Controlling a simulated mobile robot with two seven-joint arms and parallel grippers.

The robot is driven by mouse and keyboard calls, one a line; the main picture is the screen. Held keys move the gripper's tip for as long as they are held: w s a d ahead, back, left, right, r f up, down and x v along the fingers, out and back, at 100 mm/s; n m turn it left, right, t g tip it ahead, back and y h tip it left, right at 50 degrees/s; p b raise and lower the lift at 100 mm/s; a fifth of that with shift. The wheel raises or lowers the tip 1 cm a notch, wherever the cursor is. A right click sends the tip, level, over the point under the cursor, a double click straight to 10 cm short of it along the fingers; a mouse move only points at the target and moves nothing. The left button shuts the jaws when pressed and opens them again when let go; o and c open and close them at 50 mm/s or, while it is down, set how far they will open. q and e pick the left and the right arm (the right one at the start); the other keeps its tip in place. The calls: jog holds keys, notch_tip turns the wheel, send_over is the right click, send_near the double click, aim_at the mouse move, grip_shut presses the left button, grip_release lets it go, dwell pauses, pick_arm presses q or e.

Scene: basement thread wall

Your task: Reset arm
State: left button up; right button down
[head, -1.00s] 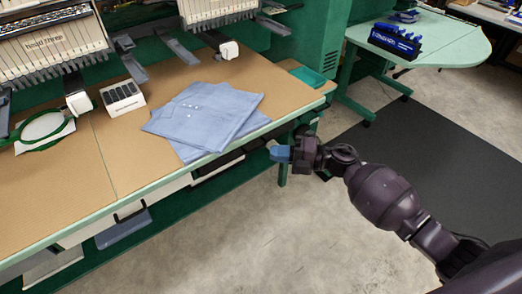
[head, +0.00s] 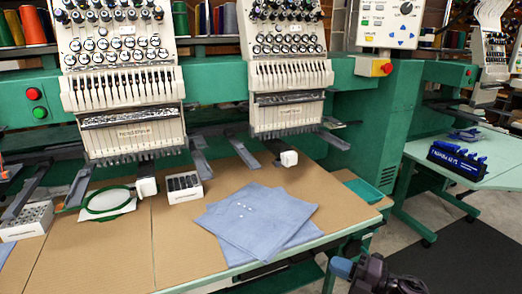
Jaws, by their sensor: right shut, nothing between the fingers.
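My right gripper (head: 343,268) is at the bottom edge of the head view, right of centre. It is dark with blue fingertips, which are shut with nothing between them. It is in front of the table's front edge, near the right corner, apart from the folded blue shirts (head: 258,219). Most of my right arm is cut off by the frame. My left gripper is not in view.
The brown-topped table (head: 110,258) stands under a green embroidery machine with two needle heads (head: 290,95). On it are a green hoop (head: 108,201), a white box with dark slots (head: 184,187) and a green tray (head: 363,191). A blue rack (head: 457,160) stands on a table at right.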

notch_tip(320, 180, up, 4)
jog(key=w+d+m+t+h, duration=0.1)
jog(key=w+m+t+h, duration=0.15)
jog(key=m+t, duration=0.25)
jog(key=s+d+f+m+g+h, duration=0.1)
jog(key=s+f+m+h, duration=0.3)
jog(key=s+m, duration=0.3)
jog(key=s+d+f+m+g+h+p, duration=0.1)
jog(key=s+f+m+h, duration=0.3)
jog(key=s, duration=0.9)
jog(key=s+d+f+m+g+h+p, duration=0.1)
jog(key=s+f+m+h, duration=0.3)
jog(key=s+f+m, duration=0.4)
jog(key=s+d+m+g, duration=0.1)
jog(key=s+m, duration=0.1)
jog(key=m, duration=0.1)
jog(key=shift+s+d+f+m+h, duration=0.25)
jog(key=shift+d+f+m+h, duration=0.05)
jog(key=shift+d+f+h, duration=0.1)
